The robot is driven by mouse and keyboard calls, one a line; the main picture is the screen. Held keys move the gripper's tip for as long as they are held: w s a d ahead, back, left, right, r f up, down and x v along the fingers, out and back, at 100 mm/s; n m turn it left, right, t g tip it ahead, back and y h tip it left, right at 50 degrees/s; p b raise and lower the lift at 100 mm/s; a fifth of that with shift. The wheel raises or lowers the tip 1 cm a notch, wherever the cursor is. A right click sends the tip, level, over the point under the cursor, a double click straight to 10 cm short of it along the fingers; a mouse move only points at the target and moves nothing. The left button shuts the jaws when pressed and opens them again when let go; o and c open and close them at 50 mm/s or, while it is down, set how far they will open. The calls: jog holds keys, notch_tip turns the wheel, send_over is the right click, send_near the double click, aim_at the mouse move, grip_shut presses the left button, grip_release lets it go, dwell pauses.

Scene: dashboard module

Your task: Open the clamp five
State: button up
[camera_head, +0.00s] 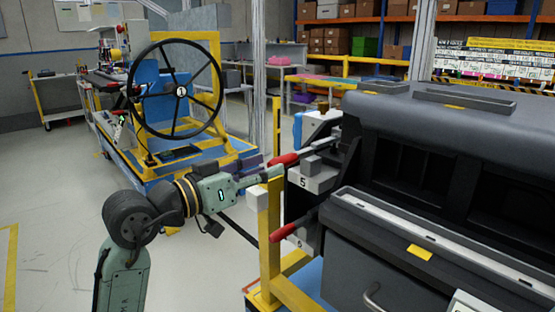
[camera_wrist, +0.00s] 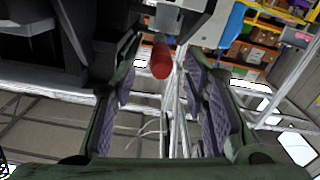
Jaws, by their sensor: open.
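Clamp five (camera_head: 309,176) is a grey toggle clamp mounted on the left side of the dashboard module, with a "5" on its block. Its red handle (camera_head: 284,160) points left. My gripper (camera_head: 270,173) is at the left of the clamp, close to the handle. In the wrist view, the red handle tip (camera_wrist: 161,62) shows between the far ends of the two open fingers of my gripper (camera_wrist: 160,75). A gap shows on each side, and nothing is held. Part of the clamp's lever is hidden in the wrist view.
A second red-handled clamp (camera_head: 284,233) sits just below on the same module. The dark dashboard module (camera_head: 440,120) fills the right, with a yellow frame post (camera_head: 269,245) near my gripper. A steering wheel (camera_head: 178,90) stands on a cart at the back left. Floor at left is clear.

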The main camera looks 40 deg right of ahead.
aim_at(277, 163)
jog(key=shift+w+d+p, duration=0.2)
jog(key=shift+d+p, duration=0.1)
jog(key=shift+d, duration=1.85)
grip_shut()
